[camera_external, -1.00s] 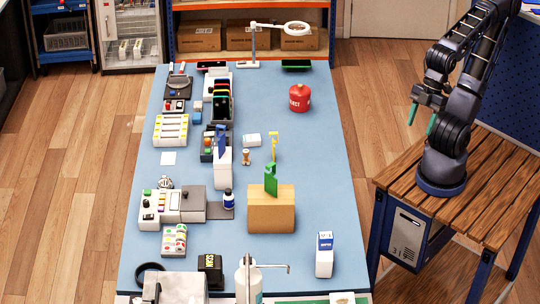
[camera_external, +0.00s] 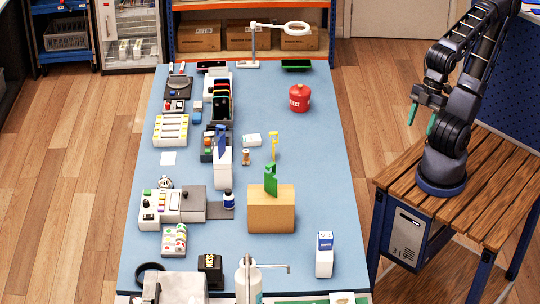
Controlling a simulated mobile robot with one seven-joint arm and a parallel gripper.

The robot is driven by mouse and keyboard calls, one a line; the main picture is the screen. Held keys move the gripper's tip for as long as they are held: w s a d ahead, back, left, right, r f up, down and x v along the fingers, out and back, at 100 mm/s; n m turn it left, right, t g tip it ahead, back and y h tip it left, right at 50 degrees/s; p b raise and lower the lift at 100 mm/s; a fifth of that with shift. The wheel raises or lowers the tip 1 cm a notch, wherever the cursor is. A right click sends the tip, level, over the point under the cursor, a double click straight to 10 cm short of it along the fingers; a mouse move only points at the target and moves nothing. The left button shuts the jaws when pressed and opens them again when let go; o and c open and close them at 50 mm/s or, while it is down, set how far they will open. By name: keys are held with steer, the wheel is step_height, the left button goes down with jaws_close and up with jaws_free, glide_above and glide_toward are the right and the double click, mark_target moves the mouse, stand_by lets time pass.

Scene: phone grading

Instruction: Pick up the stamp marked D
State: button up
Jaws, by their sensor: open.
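My gripper (camera_external: 422,119) is at the right, held off the blue table's right side, with its two green fingers apart and empty. No letter D can be read on anything at this size. A small wooden-looking stamp (camera_external: 245,158) stands upright near the table's middle. A rack with several small coloured-top pieces (camera_external: 207,146) stands left of it. I cannot tell which piece is the stamp marked D. My gripper is well apart from all of these.
The blue table (camera_external: 315,150) has clear room along its right side. A red canister (camera_external: 299,98), a cardboard box (camera_external: 271,210) with a green piece on top, a white bottle (camera_external: 249,281) and a magnifier lamp (camera_external: 297,28) stand on it.

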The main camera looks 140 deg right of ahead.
steer(key=shift+c, duration=0.9)
steer(key=shift+r, duration=0.1)
